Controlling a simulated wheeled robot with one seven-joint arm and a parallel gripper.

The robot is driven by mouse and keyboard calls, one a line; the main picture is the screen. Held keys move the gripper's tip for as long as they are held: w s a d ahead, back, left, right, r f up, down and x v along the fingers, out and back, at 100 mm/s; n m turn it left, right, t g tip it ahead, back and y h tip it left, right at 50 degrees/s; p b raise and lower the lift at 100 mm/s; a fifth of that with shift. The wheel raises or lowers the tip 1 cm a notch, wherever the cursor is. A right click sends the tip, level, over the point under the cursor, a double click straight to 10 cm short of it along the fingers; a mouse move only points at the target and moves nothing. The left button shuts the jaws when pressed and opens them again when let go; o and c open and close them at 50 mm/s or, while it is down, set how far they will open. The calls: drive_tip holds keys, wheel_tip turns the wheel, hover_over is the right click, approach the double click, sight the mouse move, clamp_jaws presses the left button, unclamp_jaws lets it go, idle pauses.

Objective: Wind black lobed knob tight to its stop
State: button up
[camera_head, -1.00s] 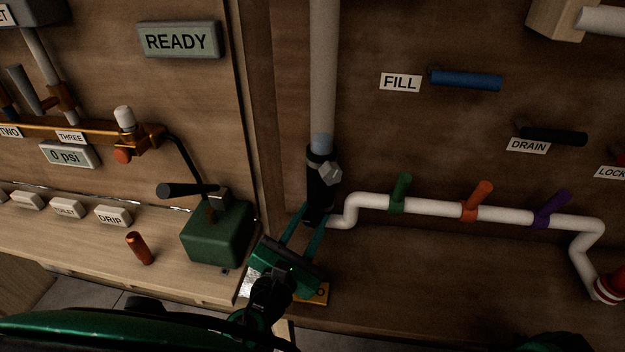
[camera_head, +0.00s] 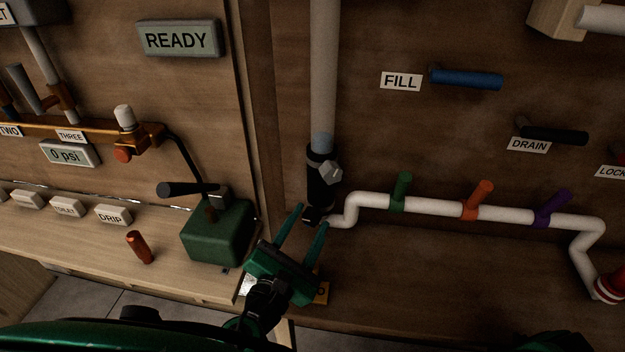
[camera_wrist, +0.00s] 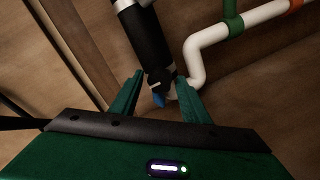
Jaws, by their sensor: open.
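A black cylindrical fitting (camera_head: 322,178) hangs at the lower end of the grey vertical pipe, with a pale faceted piece (camera_head: 331,171) on its side. A small dark part at its bottom end (camera_head: 312,214) looks like the black lobed knob; its lobes are too small to make out. My gripper (camera_head: 312,217) is open, pointing up at this end from below. In the wrist view the dark bottom end (camera_wrist: 161,79) lies between the fingertips, partly hidden, with a small blue part (camera_wrist: 158,99) below it. I cannot tell whether the fingers touch it.
A white pipe (camera_head: 435,207) with green, orange and purple handles runs right from beside the fitting. A green box with a black lever (camera_head: 215,235) stands left on the wooden ledge. The READY display (camera_head: 179,40) is upper left.

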sight(310, 221)
drive_tip(key=shift+v, duration=1.7)
